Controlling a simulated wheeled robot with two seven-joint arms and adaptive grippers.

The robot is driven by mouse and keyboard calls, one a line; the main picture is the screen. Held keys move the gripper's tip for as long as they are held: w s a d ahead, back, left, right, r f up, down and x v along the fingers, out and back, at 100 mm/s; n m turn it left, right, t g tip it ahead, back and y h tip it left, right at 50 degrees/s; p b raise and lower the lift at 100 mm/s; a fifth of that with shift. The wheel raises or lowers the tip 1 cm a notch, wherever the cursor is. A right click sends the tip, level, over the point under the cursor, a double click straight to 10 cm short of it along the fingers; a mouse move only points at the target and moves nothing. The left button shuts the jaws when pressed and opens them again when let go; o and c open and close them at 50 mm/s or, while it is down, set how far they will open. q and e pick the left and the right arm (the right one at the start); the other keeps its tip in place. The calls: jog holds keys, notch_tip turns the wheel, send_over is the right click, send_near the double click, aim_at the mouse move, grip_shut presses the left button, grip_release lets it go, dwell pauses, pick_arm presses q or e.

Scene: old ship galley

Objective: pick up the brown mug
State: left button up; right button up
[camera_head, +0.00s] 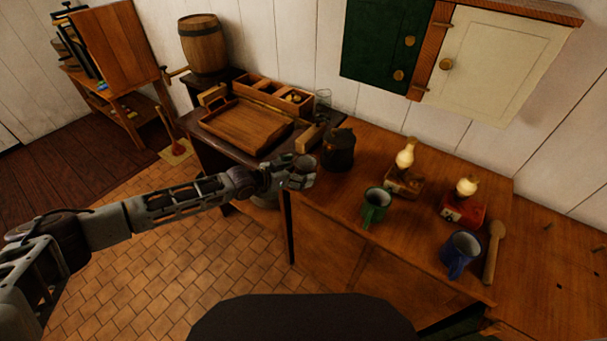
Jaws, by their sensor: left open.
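My left gripper (297,174) reaches in from the left and is open at the left end of the wooden counter. A small, dim, round cup-like rim (305,161) shows right at its fingers. It may be the brown mug, but the fingers hide most of it, and I cannot tell whether they touch it. No other brown mug shows clearly. A green mug (375,206) stands on the counter to the right of the gripper. A blue mug (461,254) stands further right, near the front edge. My right gripper is out of view.
A dark pot (338,150) stands just right of the gripper. A wooden tray (244,126) lies behind the gripper. A cabinet (485,62) hangs above.

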pick_arm(q)
jog(key=shift+w+d+f, duration=0.25)
jog(key=shift+w+d, duration=0.15)
jog(key=shift+d, duration=0.1)
jog(key=shift+c, duration=0.3)
jog(key=c, duration=1.2)
